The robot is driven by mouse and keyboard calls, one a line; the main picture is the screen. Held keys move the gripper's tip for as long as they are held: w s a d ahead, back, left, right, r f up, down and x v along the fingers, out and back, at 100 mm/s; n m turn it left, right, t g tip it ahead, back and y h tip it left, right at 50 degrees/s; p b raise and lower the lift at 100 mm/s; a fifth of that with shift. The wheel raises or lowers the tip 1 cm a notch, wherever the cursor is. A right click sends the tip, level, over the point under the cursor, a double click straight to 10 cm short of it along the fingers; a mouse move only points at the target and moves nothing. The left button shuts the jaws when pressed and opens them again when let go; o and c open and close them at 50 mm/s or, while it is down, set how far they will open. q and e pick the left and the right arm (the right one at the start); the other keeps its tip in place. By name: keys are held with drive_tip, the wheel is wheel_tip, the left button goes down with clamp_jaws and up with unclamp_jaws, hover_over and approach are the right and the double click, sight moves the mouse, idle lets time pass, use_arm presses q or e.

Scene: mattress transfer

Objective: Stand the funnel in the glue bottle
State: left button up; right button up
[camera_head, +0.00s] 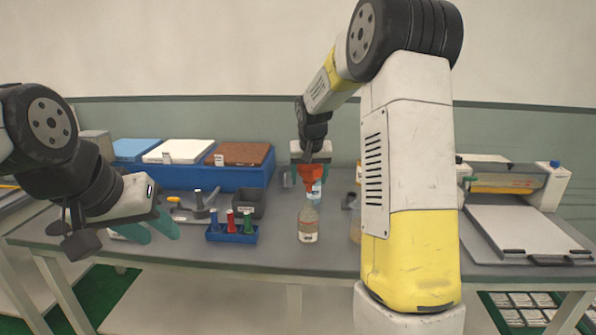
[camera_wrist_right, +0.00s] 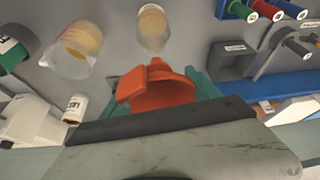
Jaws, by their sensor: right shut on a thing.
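An orange funnel (camera_head: 311,174) is held in my right gripper (camera_head: 311,160), above the table. In the right wrist view the funnel (camera_wrist_right: 165,92) sits between the teal fingers of my right gripper (camera_wrist_right: 198,92), its spout toward the bottle. The clear glue bottle (camera_head: 308,224), with a pale label and amber contents, stands upright on the table below the funnel. It also shows in the right wrist view (camera_wrist_right: 153,32), apart from the spout. My left gripper (camera_head: 150,231) is open and empty over the left part of the table, its teal fingers apart.
A blue bin (camera_head: 222,178) is behind left. A press-like machine (camera_head: 520,220) is at right.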

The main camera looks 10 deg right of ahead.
sight(309, 191)
drive_tip(key=shift+f, duration=1.35)
drive_tip(key=shift+f, duration=2)
drive_tip(key=o, duration=1.4)
drive_tip(key=shift+v, duration=3.85)
